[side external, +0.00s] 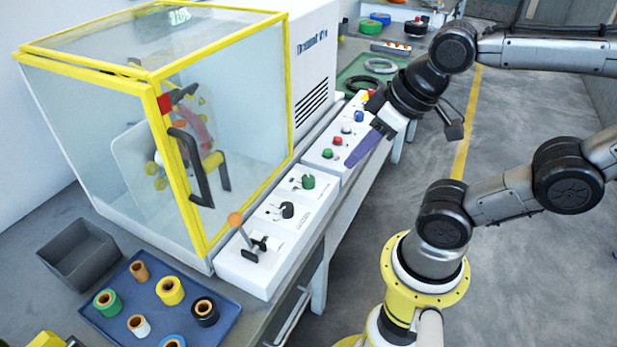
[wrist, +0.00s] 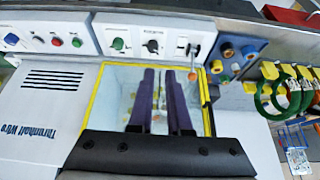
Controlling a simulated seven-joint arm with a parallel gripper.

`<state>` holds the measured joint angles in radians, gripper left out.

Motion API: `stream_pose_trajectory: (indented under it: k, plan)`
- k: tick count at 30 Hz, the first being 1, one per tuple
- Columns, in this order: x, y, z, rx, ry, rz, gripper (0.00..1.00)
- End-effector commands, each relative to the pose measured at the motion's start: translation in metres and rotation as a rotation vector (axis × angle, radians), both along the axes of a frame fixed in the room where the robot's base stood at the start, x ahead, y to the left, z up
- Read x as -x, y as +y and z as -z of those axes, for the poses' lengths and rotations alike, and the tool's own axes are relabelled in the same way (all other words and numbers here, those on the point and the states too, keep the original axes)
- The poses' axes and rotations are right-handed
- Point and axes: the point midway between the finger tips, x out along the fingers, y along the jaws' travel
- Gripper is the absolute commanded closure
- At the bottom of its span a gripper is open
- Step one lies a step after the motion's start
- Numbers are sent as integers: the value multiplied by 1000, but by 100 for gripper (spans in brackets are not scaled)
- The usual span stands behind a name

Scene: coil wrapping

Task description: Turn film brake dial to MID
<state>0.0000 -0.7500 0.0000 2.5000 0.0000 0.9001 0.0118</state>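A control box along the bench front carries a green dial (side external: 308,181) and a black dial (side external: 287,210). In the wrist view the green dial (wrist: 118,44) and the black dial (wrist: 152,46) sit side by side. Their labels are too small to read, so I cannot tell which is the film brake dial or where it is set. My gripper (side external: 352,160) has purple fingers hanging near the button box, clear of both dials. In the wrist view my gripper (wrist: 160,72) shows a narrow gap between its fingers, with nothing held.
A lever with an orange ball (side external: 235,219) stands beside the black dial. Red (side external: 337,140), blue (side external: 359,117) and green buttons are on the neighbouring box. The yellow-framed guard (side external: 152,170) rises behind the controls. A blue tray (side external: 222,318) of spools lies at the lower left.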

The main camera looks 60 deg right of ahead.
Motion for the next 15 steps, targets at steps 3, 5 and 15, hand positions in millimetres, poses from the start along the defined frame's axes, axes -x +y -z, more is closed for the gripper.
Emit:
stream_pose_trajectory:
  k: [3,5,15]
  plan:
    - [-2,0,-5,-32,-8,59,60]
    - [-10,0,-15,-62,-16,114,50]
    - [-83,-29,-24,-165,121,465,28]
